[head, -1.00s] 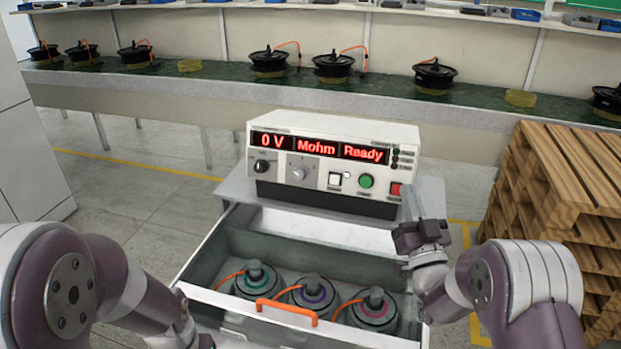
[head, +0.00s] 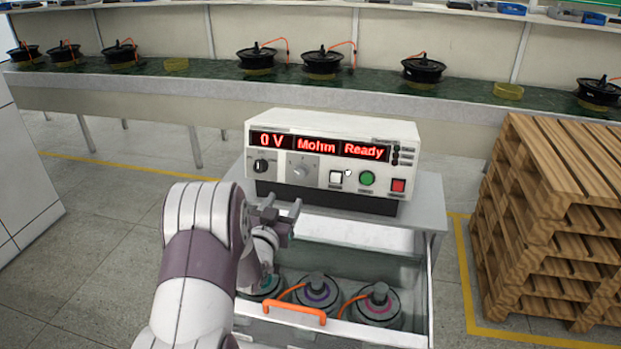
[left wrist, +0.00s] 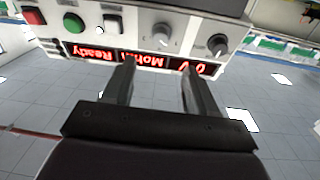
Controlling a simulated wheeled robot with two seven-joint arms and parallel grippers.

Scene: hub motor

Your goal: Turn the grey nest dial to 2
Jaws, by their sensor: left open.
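The grey dial (head: 303,166) sits on a grey square plate on the front of the white tester (head: 408,133), right of a black dial (head: 261,166). Its pointer setting is too small to read. My left gripper (head: 283,210) is open and empty, below and in front of the grey dial and apart from it. In the left wrist view the tester appears upside down, with the grey dial (left wrist: 161,34) just beyond the open fingers (left wrist: 158,68). My right gripper is out of view.
The display reads 0 V, Mohm, Ready. White, green (head: 367,178) and red (head: 398,186) buttons lie right of the dial. Below is an open drawer with an orange handle (head: 294,312) and motors (head: 317,291). Wooden pallets (head: 545,220) stand at right.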

